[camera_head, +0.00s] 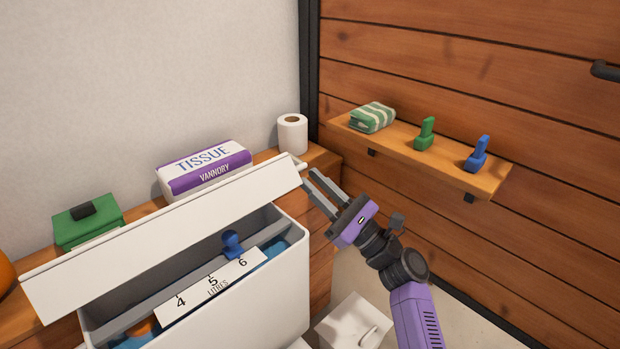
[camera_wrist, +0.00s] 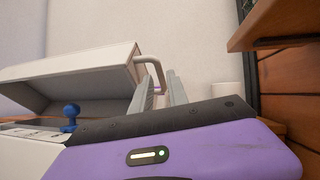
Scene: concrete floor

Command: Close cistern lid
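The white cistern (camera_head: 255,318) stands with its lid (camera_head: 165,235) raised and tilted up along the back edge. The lid also shows in the wrist view (camera_wrist: 75,75). A small bar handle (camera_wrist: 150,66) sticks out at the lid's right end. My gripper (camera_head: 309,177) is at that end, its two grey fingers apart. In the wrist view the handle's bent end appears between or just behind the fingertips (camera_wrist: 162,78); I cannot tell if they touch it. Inside the cistern are a blue knob (camera_head: 231,244) and a white scale plate (camera_head: 212,286) marked 4, 5, 6 litres.
Behind the lid, a wooden ledge holds a green box (camera_head: 88,222), a tissue box (camera_head: 203,168) and a toilet roll (camera_head: 292,134). At right, a wall shelf (camera_head: 480,182) carries a striped cloth (camera_head: 372,118) and green and blue clips. A white bin (camera_head: 352,325) stands below my arm.

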